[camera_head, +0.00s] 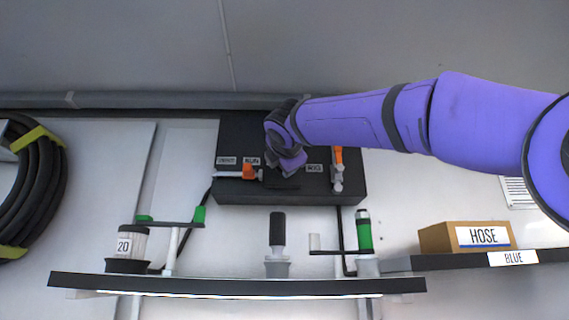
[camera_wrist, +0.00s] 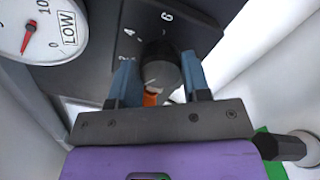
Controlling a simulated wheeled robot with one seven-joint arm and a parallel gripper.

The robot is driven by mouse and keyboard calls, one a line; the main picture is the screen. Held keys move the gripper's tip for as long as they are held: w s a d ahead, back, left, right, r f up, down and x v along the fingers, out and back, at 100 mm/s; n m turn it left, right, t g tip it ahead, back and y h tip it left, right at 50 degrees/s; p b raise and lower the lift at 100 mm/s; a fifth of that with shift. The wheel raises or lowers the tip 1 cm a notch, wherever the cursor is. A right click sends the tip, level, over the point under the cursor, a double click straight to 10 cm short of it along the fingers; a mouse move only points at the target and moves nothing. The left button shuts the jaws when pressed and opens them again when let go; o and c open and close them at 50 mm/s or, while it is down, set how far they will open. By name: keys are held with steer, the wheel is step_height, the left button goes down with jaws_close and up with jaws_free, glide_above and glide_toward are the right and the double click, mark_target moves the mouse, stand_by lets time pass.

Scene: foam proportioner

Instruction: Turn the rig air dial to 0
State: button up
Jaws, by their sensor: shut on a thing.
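A dark round dial (camera_wrist: 160,75) shows in the wrist view on a black panel (camera_wrist: 95,78), with the white numbers 4 and 6 beside it. A smaller marking to their left is too blurred to read. My gripper (camera_wrist: 158,62) has its two blue-grey fingers on either side of the dial and is shut on it. I cannot tell which number the dial points to. In the head view my gripper (camera_head: 290,165) is at the black box (camera_head: 240,135), left of the RIG label (camera_head: 314,168), and hides the dial.
A white gauge (camera_wrist: 40,28) with a red needle and a LOW label is left of the dial. Orange-handled valves (camera_head: 249,172) (camera_head: 338,160) flank my gripper. Below, a shelf (camera_head: 230,286) holds green-handled fittings. A HOSE box (camera_head: 440,237) stands right, a coiled hose (camera_head: 50,180) hangs left.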

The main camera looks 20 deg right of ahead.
steer(key=shift+f+n, duration=0.1)
steer(key=shift+n, duration=1.5)
steer(key=o, duration=0.9)
steer(key=v, duration=1)
steer(key=shift+s+a, duration=0.15)
steer(key=shift+s, duration=0.25)
